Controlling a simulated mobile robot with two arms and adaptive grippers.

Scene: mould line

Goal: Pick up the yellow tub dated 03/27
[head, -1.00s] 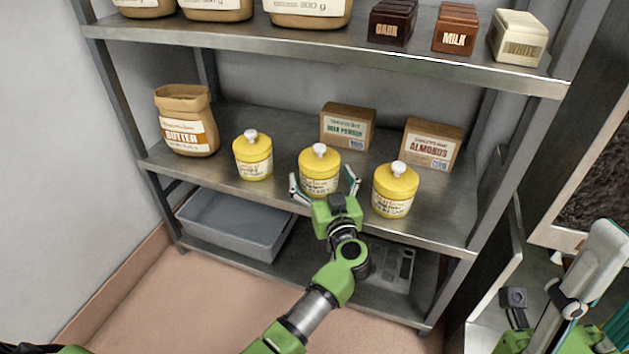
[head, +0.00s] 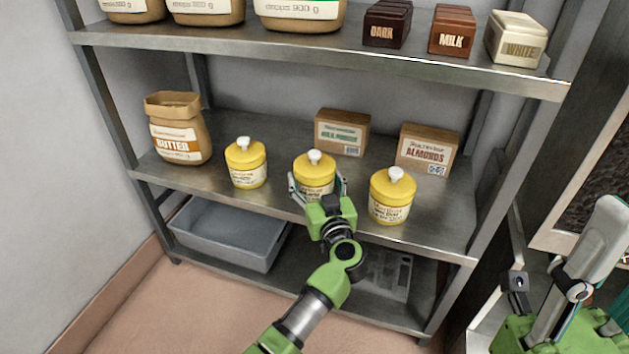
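Three yellow tubs with white knobs stand in a row on the middle shelf: a left tub (head: 246,163), a middle tub (head: 314,172) and a right tub (head: 391,196). Their labels are too small for me to read any date. My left gripper (head: 317,188) is at the middle tub, with one finger against each side of it. The fingers look closed on it, and the tub stands upright at shelf height. The gripper hides the tub's lower front. My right gripper (head: 590,265) is partly in view at the right edge, away from the tubs; its opening is unclear.
A butter bag (head: 180,128) stands left of the tubs. A milk powder box (head: 342,132) and an almonds box (head: 427,149) stand behind. A grey bin (head: 225,238) sits below.

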